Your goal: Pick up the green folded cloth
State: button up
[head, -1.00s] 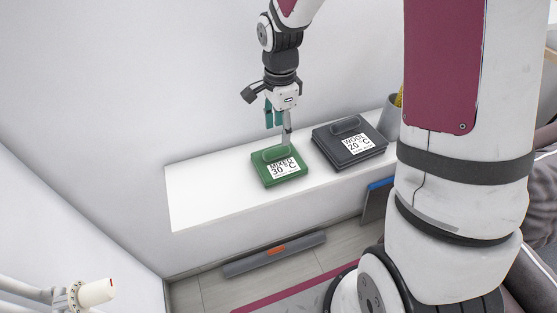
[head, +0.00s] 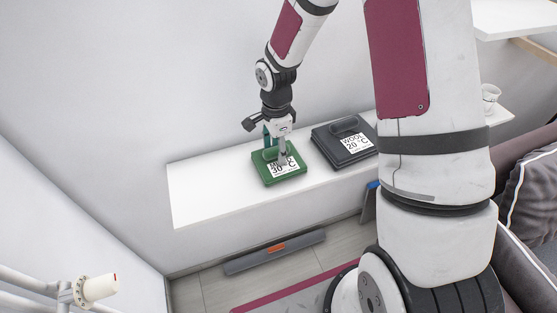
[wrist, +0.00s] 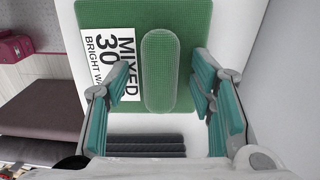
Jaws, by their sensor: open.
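The green folded cloth (head: 262,172) lies flat on the white shelf, with a raised rounded ridge on top and a white label reading "MIXED 30". In the wrist view the cloth (wrist: 190,22) fills the upper middle, and its ridge (wrist: 160,70) runs between the fingers. My gripper (head: 275,150) is open, directly over the cloth. In the wrist view my gripper (wrist: 160,85) has its teal-padded fingers apart, one on each side of the ridge. I cannot tell whether the fingers touch the cloth.
A dark folded cloth (head: 336,153) labelled "WOOL 20" lies to the right on the white shelf (head: 205,195). The wall rises behind. The shelf left of the green cloth is clear. A grey bar (head: 275,252) lies on the floor below, and a sofa (head: 530,190) stands at right.

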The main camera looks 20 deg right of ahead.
grip_shut()
jog(key=shift+r, duration=0.1)
